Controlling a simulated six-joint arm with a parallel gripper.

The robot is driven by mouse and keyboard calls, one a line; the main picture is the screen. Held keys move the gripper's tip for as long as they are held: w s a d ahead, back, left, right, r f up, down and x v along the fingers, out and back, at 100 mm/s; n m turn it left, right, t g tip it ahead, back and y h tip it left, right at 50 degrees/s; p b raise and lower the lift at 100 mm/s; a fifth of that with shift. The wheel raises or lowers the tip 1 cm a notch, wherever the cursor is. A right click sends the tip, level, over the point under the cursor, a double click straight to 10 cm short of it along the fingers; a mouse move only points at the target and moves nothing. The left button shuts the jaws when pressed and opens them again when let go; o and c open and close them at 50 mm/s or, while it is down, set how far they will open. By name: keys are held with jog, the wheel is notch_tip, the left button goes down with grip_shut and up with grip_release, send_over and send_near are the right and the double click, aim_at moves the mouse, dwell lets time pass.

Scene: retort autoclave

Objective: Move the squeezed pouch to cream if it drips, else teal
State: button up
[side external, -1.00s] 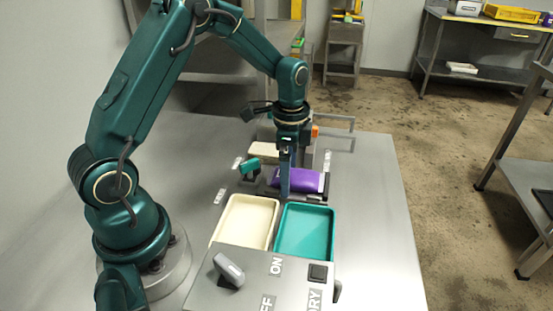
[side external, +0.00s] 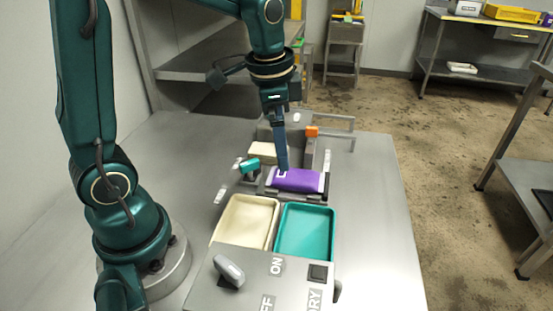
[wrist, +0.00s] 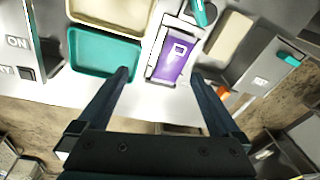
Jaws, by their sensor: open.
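The purple pouch (side external: 305,182) with a white square mark lies flat on the press-like fixture behind the trays. It also shows in the wrist view (wrist: 170,62). My gripper (side external: 283,170) points down at the pouch's left part in the side view. In the wrist view my gripper (wrist: 160,75) is open, its fingers spread wide with nothing between them; the pouch appears beyond the tips. The cream tray (side external: 246,222) and teal tray (side external: 305,232) stand side by side in front of the fixture, both empty. No drip is visible.
A control box (side external: 255,285) with a grey knob and labels stands in front of the trays. A cream block (side external: 264,150), a teal handle (side external: 249,165) and an orange part (side external: 312,132) sit around the fixture. The steel table (side external: 375,220) is clear on the right.

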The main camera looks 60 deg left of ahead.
jog(key=s+d+r+n+t, duration=0.1)
jog(key=s+d+n+t, duration=0.1)
jog(key=s, duration=0.3)
jog(key=s+d+r+n+t, duration=0.1)
jog(key=s+d+r+n, duration=0.1)
jog(key=s+n, duration=0.2)
jog(key=shift+s+t, duration=0.4)
jog(key=shift+s, duration=0.8)
